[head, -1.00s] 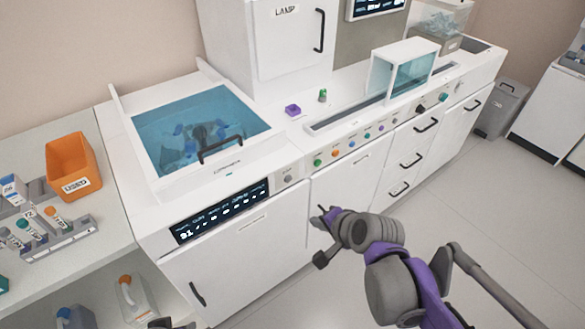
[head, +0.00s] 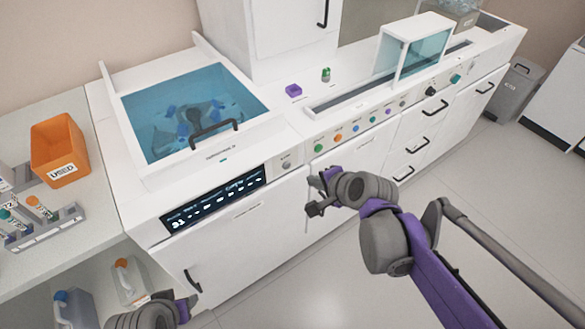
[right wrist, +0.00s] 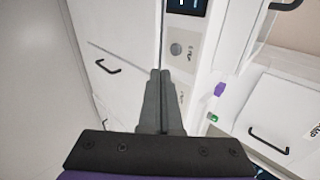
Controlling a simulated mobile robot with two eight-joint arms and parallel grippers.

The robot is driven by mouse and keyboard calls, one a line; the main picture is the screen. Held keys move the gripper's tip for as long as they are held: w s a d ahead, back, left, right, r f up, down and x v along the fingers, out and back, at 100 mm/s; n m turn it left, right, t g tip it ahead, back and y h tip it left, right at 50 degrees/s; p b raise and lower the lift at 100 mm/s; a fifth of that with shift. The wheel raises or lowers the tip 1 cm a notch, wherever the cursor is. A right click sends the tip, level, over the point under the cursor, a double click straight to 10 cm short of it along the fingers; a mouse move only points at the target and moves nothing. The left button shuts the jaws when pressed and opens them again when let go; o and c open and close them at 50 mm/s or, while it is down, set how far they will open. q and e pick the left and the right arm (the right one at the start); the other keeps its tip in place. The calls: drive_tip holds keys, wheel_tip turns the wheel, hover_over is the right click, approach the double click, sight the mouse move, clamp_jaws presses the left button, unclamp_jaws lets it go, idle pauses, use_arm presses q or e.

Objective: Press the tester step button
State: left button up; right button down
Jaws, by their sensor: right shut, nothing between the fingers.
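The tester (head: 150,185) is a white cabinet unit with a blue-tinted window and a dark display (head: 213,203) on its front. A round grey button (head: 286,165) sits on the panel right of the display. It also shows in the right wrist view (right wrist: 175,48), just beyond the fingertips. My right gripper (head: 314,190) is in front of the cabinet, below and right of that button and apart from it. In the right wrist view its fingers (right wrist: 160,72) are together and empty. My left arm's end (head: 165,311) shows at the bottom left; its fingers are not clear.
A row of coloured buttons (head: 338,137) runs along the counter front to the right. A purple block (head: 293,90) and a green item (head: 326,74) stand on the counter. An orange bin (head: 60,150) and a tube rack (head: 45,228) are at left. Open floor lies at right.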

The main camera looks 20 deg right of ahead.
sight(287, 168)
drive_tip(key=shift+w+a+r+b+x, duration=0.1)
drive_tip(key=shift+w+r+b+x, duration=0.25)
drive_tip(key=shift+x, duration=1.65)
drive_tip(key=shift+w+a+r+b+x, duration=0.1)
drive_tip(key=shift+w+r+b+x, duration=0.15)
drive_tip(key=shift+x, duration=1.8)
drive_tip(key=shift+w+r+b+x, duration=0.3)
drive_tip(key=shift+r+x, duration=0.1)
drive_tip(key=shift+x, duration=1.6)
